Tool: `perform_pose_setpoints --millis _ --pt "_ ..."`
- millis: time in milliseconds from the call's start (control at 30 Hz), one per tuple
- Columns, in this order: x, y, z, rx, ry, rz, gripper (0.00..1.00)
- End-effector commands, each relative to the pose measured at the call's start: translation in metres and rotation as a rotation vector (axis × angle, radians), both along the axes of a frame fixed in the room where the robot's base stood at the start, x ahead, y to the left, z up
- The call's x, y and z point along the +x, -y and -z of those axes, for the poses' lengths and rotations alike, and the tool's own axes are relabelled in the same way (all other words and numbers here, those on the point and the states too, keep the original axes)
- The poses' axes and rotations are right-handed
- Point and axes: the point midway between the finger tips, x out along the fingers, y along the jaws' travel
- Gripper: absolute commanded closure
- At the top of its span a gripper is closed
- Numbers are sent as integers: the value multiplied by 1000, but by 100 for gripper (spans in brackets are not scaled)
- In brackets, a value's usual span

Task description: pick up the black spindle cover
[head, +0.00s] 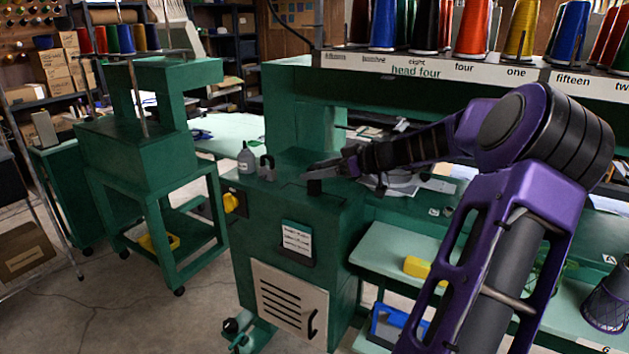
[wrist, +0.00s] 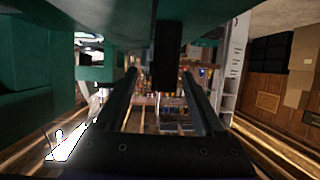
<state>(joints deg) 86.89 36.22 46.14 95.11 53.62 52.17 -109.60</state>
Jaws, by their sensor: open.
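The black spindle cover (head: 314,187) looks like a small dark upright block on the green machine top, at the gripper's tips in the head view. In the wrist view, which appears upside down, the black cover (wrist: 167,55) extends from the green surface and lies between the two finger lines. My gripper (head: 322,170) reaches in from the right, low over the green top. In the wrist view my gripper (wrist: 162,75) has its fingers apart, with gaps visible on both sides of the cover. I cannot tell how far the cover is in depth between the fingers.
A grey bottle (head: 246,160) and a small grey hooked part (head: 267,167) stand left of the gripper on the same top. A grey round-based item (head: 395,182) lies behind my forearm. Thread cones (head: 427,25) line the rail above. Floor is free at the lower left.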

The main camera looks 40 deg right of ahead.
Motion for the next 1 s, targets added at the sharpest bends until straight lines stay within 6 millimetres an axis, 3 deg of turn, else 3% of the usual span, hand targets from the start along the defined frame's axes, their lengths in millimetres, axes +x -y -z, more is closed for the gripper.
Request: perform_pose_setpoints --millis 100,233,533,900,1000 --pt "15 -14 5 1 0 -4 30" --pt "28 -19 12 0 1 -2 30" --pt "31 -19 13 -1 0 0 32" --pt "30 -19 13 0 0 0 98" --pt "30 -19 13 0 0 0 100"
